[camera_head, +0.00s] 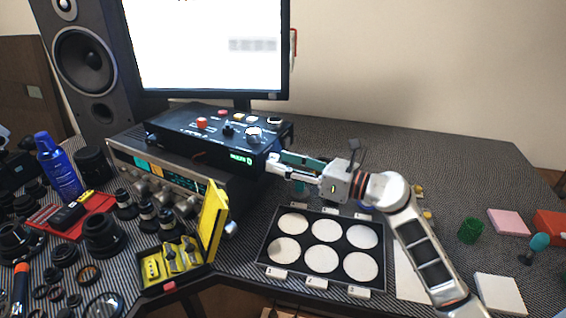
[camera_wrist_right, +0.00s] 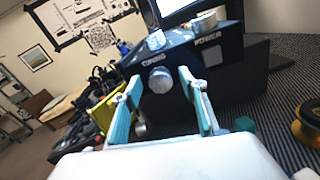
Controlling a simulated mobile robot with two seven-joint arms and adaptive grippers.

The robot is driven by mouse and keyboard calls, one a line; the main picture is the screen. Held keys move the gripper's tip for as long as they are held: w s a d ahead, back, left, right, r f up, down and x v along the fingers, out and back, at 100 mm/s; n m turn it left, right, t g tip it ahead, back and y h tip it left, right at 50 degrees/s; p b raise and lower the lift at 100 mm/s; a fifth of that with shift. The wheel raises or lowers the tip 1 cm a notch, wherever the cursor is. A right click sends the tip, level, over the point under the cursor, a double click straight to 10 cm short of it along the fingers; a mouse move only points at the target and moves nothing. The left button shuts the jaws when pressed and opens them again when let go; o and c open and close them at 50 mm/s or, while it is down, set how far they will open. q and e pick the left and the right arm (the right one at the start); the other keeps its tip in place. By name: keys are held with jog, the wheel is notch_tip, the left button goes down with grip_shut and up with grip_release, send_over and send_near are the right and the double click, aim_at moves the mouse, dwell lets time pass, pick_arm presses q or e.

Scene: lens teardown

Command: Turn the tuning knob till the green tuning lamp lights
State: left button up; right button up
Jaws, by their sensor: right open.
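The silver tuning knob (camera_wrist_right: 159,80) is on the face of a black box, under the lettering "TUNING", in the right wrist view. My right gripper (camera_wrist_right: 160,84) is open, its teal fingers on either side of the knob, with gaps visible. I cannot tell how far the tips reach along it. In the head view the right gripper (camera_head: 278,163) is at the right end of the black box (camera_head: 185,127) and largely hides the knob. Small green lit marks (camera_head: 241,159) show on the box's front; they are too small to read. The left gripper is out of view.
The box rests on a silver-fronted receiver (camera_head: 150,172), with a monitor (camera_head: 212,50) behind. An open yellow case (camera_head: 213,222) and a black tray (camera_head: 320,278) with white discs stand in front. Lenses crowd the left. The back right of the table is clear.

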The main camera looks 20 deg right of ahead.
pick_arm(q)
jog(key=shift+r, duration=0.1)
pick_arm(e)
jog(key=shift+w+a, duration=0.15)
jog(key=shift+c, duration=0.4)
jog(key=c, duration=1)
jog(key=shift+r+p, duration=0.15)
jog(key=shift+p, duration=0.2)
jog(key=shift+c, duration=0.2)
jog(key=shift+r+m+p, duration=0.2)
jog(key=shift+m+p, duration=0.8)
jog(key=shift+p, duration=0.05)
jog(key=shift+m+p, duration=0.7)
jog(key=shift+p, duration=0.05)
jog(key=shift+f+m+p, duration=0.25)
jog(key=shift+m+p, duration=0.75)
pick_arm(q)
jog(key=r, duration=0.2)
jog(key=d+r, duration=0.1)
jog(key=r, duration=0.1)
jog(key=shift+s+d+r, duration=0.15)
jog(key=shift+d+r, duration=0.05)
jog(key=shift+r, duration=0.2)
pick_arm(e)
jog(key=shift+w+f+m, duration=0.1)
jog(key=shift+f+m, duration=0.05)
jog(key=shift+m, duration=0.15)
